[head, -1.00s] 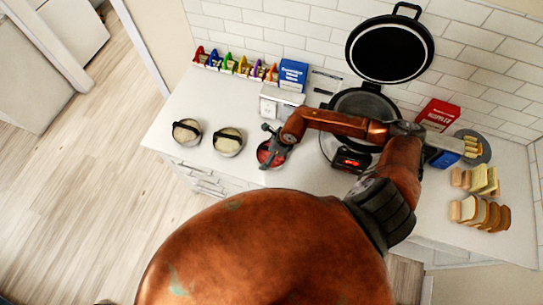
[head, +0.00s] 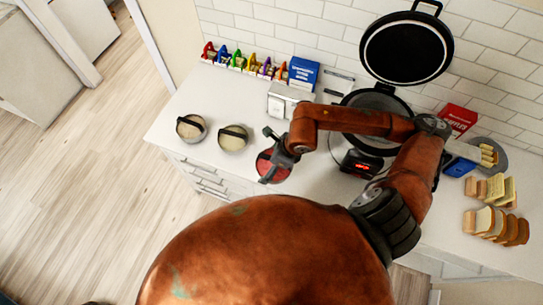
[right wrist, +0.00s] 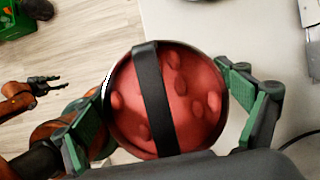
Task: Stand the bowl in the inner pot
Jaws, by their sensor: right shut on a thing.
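The bowl (head: 268,168) is round with a red filling and a dark strap across its top. In the head view it is at the counter's front edge; it also fills the middle of the right wrist view (right wrist: 190,100). My right gripper (head: 285,154) is shut on it, with a green-padded finger on either side. The cooker (head: 360,165), with a red display, has its black lid (head: 407,50) raised. The inner pot (head: 376,101) is a dark opening, partly hidden by my right arm. My left gripper (right wrist: 60,82) is open and empty, at the left of the right wrist view.
Two similar strapped bowls (head: 191,128) (head: 233,138) stand on the left of the counter. A blue box (head: 303,74), a red box (head: 458,119) and several coloured items (head: 239,61) line the wall. Bread slices (head: 497,226) lie at the right. The counter (head: 210,95) is clear behind the two bowls.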

